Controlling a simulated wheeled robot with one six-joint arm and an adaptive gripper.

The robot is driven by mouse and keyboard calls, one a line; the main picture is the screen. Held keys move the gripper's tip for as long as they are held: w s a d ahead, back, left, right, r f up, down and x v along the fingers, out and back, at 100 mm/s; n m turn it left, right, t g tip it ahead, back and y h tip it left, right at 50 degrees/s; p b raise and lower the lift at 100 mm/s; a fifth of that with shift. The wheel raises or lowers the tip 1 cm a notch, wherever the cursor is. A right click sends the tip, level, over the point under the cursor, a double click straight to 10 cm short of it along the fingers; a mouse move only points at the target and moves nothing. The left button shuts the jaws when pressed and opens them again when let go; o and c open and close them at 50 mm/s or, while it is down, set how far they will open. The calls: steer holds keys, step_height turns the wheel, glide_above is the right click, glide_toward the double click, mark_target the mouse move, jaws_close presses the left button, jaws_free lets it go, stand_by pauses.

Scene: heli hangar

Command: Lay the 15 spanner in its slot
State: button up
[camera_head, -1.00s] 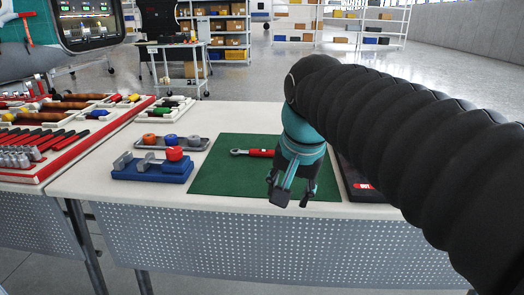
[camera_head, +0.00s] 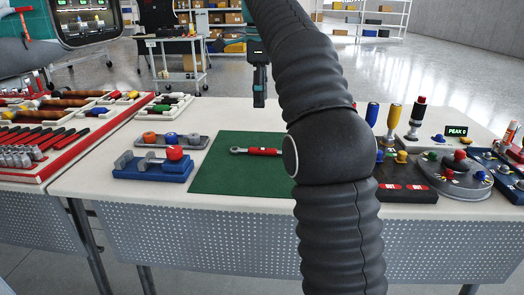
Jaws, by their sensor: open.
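A spanner with a red handle (camera_head: 262,151) lies on the green mat (camera_head: 225,178). Its metal ring end points left, and its right end is close to my arm's dark elbow, which covers part of the mat. The number on it is too small to read. My gripper (camera_head: 259,101) is raised above the back of the table, pointing down and empty, beyond the spanner in the picture. It is seen edge-on. A dark tray with red labels (camera_head: 424,196) lies right of the mat, partly behind my arm. I cannot make out the 15 slot.
A blue block with metal pieces and a red knob (camera_head: 150,172) and a grey tray of coloured round pieces (camera_head: 200,141) stand left of the mat. A red tool tray (camera_head: 20,177) is further left. Upright coloured-handled tools (camera_head: 393,120) and a grey control panel (camera_head: 447,178) stand right.

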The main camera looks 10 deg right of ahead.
steer(key=b, duration=0.1)
glide_above(263, 149)
steer(key=f, duration=0.8)
steer(key=shift+a+f, duration=0.2)
steer(key=shift+a, duration=0.1)
steer(key=shift+w+d+f+b, duration=0.15)
steer(key=shift+f+b, duration=0.2)
steer(key=shift+f, duration=0.95)
steer(key=shift+s+d+f+b, duration=0.1)
steer(key=shift+f+b, duration=0.2)
steer(key=shift+f, duration=1)
jaws_close()
